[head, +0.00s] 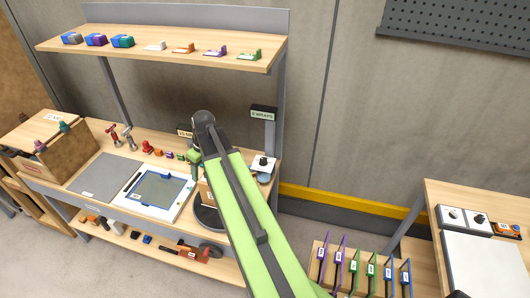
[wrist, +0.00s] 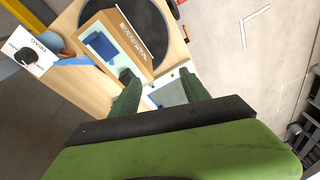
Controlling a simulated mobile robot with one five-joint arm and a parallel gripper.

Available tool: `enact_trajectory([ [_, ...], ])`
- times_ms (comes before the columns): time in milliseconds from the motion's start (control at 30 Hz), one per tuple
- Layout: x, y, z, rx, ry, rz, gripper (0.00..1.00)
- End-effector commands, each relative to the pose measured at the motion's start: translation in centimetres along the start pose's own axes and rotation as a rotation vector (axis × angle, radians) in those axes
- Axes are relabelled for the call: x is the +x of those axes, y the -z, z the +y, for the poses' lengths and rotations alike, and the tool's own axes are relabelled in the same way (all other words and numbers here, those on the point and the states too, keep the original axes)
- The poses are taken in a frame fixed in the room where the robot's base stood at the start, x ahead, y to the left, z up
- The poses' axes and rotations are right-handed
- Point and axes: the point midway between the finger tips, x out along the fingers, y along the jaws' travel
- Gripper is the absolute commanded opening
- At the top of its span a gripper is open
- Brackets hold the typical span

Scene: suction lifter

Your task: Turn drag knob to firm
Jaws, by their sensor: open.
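A white panel with a black knob (wrist: 29,56) shows at the left edge of the wrist view; its lettering is too small to read surely. What looks like the same knob (head: 263,161) is on a white block at the bench's right end in the head view, just right of my arm. My gripper (wrist: 160,87) is open, with two dark green fingers apart and nothing seen between them. It is away from the knob, which lies to its left in the wrist view. In the head view my arm hides the gripper's fingers.
A blue-framed tray (head: 158,190) and small tools occupy the bench. An upper shelf (head: 150,50) overhangs it. Another table (head: 490,262) at right carries knobs.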

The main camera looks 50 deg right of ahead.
Motion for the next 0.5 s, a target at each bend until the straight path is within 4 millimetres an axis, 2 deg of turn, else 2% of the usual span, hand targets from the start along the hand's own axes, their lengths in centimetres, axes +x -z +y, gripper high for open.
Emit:
enact_trajectory([
  [33,-0.4,-0.4,4.2,-0.007,0.002,0.021,0.54],
  [167,-2.0,-3.3,14.8,-0.074,-0.004,0.092,0.54],
  [200,-2.6,-4.6,18.1,-0.095,-0.011,0.114,0.54],
  [300,-4.2,-8.4,25.1,-0.148,-0.036,0.164,0.54],
  [400,-5.3,-11.3,29.4,-0.188,-0.061,0.195,0.54],
  [500,-5.9,-12.8,31.3,-0.208,-0.075,0.21,0.54],
])
